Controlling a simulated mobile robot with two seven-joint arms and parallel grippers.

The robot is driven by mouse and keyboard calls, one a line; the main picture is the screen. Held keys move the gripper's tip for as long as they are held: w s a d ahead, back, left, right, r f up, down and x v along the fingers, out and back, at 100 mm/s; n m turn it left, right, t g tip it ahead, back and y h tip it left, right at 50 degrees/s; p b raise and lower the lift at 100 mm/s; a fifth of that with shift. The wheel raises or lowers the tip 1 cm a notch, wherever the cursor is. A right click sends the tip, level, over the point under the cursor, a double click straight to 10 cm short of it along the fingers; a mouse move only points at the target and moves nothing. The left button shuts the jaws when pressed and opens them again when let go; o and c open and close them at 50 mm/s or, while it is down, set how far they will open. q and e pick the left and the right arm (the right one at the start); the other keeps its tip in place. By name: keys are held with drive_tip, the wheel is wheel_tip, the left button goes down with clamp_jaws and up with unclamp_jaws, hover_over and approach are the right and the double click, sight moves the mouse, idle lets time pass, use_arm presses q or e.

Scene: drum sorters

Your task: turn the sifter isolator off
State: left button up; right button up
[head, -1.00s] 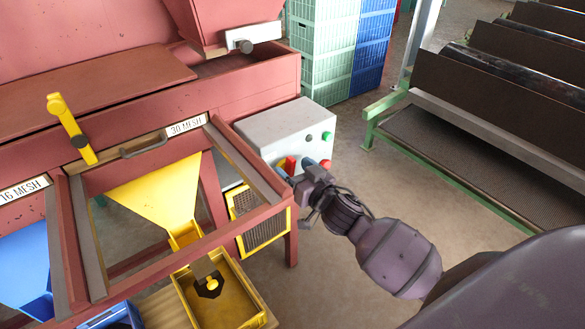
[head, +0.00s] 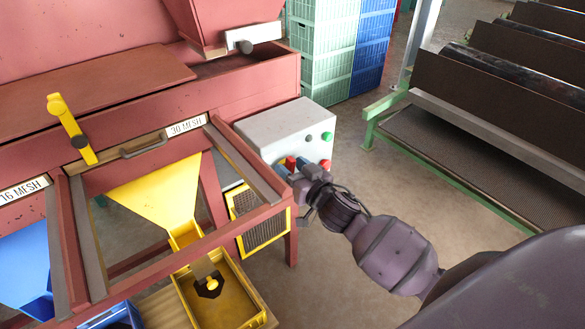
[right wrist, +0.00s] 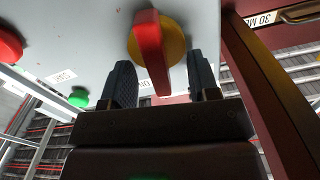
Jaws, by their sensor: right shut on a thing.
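The sifter isolator is a red handle (right wrist: 149,52) on a yellow disc (right wrist: 172,42), on the face of a grey control box (head: 285,128). In the right wrist view the handle runs nearly up and down, slightly tilted. Its red also shows in the head view (head: 291,162), partly covered by my fingers. My right gripper (right wrist: 162,84) has one finger on each side of the handle and is shut on it. An upside-down label (right wrist: 145,84) beside the disc is partly hidden. My left gripper is out of view.
A green button (right wrist: 78,97) and a red button (right wrist: 8,45) are on the same box face. The red sifter frame (head: 272,212) stands close to the left of my gripper. Floor (head: 335,245) is free below my right arm.

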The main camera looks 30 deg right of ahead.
drive_tip(key=n, duration=0.1)
drive_tip(key=n+p, duration=0.1)
drive_tip(key=n, duration=0.1)
drive_tip(key=shift+a+r, duration=0.15)
drive_tip(key=shift+a, duration=0.05)
drive_tip(key=shift+a+n+p, duration=0.15)
drive_tip(key=shift+n+p, duration=0.35)
drive_tip(key=shift+n, duration=0.4)
drive_tip(key=n, duration=0.3)
drive_tip(key=shift+a+f+p, duration=0.2)
drive_tip(key=shift+p, duration=0.2)
drive_tip(key=shift+s+a+f+n, duration=0.1)
drive_tip(key=shift+a+f+n, duration=0.05)
drive_tip(key=shift+n, duration=1.35)
drive_tip(key=o, duration=0.9)
